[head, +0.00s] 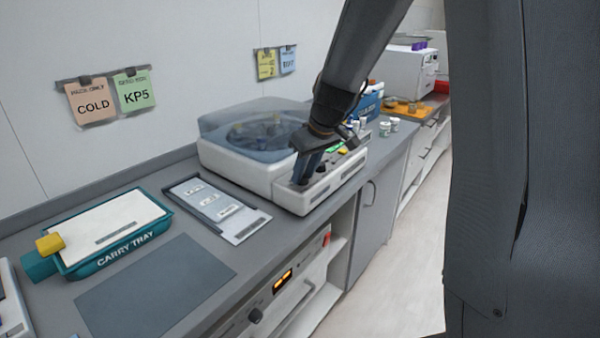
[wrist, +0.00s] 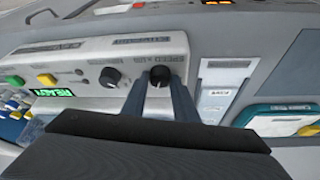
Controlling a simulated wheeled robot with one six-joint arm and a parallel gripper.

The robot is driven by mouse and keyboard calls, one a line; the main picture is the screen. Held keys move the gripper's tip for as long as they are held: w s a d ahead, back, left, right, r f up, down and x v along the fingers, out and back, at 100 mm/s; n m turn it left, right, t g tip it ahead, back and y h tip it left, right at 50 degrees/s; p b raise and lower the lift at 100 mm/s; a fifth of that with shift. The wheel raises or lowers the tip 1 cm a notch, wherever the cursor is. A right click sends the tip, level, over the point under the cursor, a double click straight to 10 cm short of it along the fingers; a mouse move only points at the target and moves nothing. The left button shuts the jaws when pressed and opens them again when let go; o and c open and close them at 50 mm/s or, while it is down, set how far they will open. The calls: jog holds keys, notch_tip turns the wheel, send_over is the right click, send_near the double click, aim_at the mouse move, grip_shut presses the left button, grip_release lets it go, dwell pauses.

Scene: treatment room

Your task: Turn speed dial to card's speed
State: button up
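The speed dial (wrist: 158,75) is a black knob on the white front of the centrifuge (head: 285,190), under a label that reads SPEED. My gripper (wrist: 160,88) reaches down to it, one finger on each side and close against the knob. The dial's pointer and scale cannot be read. In the head view my gripper (head: 307,172) hides the dial. Wall cards hang above the counter: an orange COLD card (head: 91,103), a green KP5 card (head: 135,92), a yellow card (head: 267,65) and a blue card (head: 288,61). No speed on them is clearly legible.
A second black knob (wrist: 112,77), a green display (wrist: 55,92) and a yellow button (wrist: 46,79) sit beside the dial. A teal carry tray (head: 125,255), a grey mat (head: 155,290) and a framed card holder (head: 250,228) lie on the counter.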

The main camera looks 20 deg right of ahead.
jog(key=shift+a, duration=0.2)
jog(key=shift+s+d+f, duration=0.15)
jog(key=shift+s+f, duration=0.05)
dwell(0.9)
jog(key=o, duration=1.1)
jog(key=shift+c, duration=0.2)
jog(key=shift+w+r, duration=0.1)
jog(key=shift+r, duration=0.05)
jog(key=b+v, duration=0.1)
jog(key=v, duration=0.6)
jog(key=shift+s+r, duration=0.2)
jog(key=shift+r, duration=0.15)
jog(key=shift+d, duration=0.1)
